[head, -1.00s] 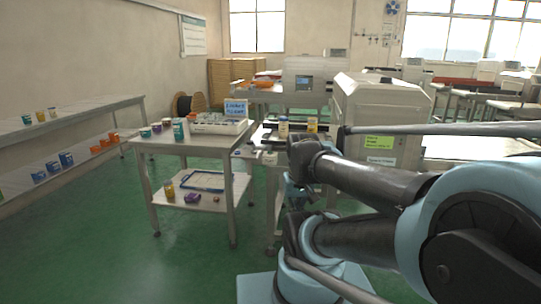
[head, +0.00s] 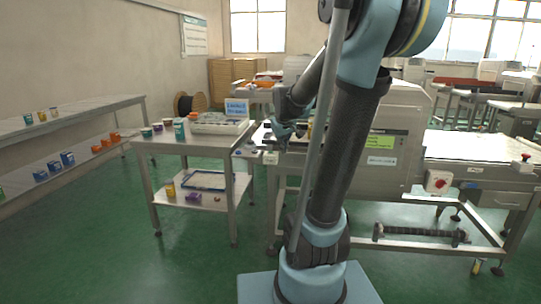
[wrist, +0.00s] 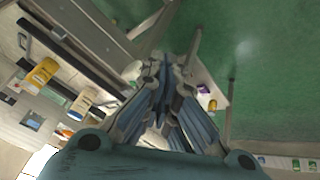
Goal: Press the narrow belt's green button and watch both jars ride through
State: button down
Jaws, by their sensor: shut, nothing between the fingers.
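Two jars stand on the narrow belt (wrist: 75,68) in the wrist view: a yellow-lidded jar (wrist: 42,72) and an orange-and-white jar (wrist: 83,103). In the head view my arm mostly hides them. The belt's end (head: 258,140) shows left of the large grey detector housing (head: 400,125). My gripper (wrist: 160,82) is shut and empty, pointing down beside the belt's near edge. In the head view my gripper (head: 283,138) is at that belt end. A small pale box (head: 270,158) is on the belt's front side. I cannot make out the green button.
A side table (head: 190,145) with jars, a tray and a blue sign (head: 236,108) stands close to the left. Shelves (head: 70,120) line the left wall. A red knob box (head: 438,181) and a wider outfeed table (head: 475,145) lie right.

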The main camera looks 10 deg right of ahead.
jog(key=w+r+n+t, duration=0.1)
jog(key=w+n, duration=0.1)
jog(key=w, duration=1.1)
jog(key=n+t, duration=0.2)
send_over(271, 153)
jog(key=w, duration=0.1)
jog(key=shift+w+a+f, duration=0.15)
jog(key=shift+a+f, duration=0.25)
jog(key=shift+f, duration=0.25)
jog(key=shift+f, duration=4.4)
jog(key=shift+f, duration=0.15)
jog(key=shift+f, duration=0.2)
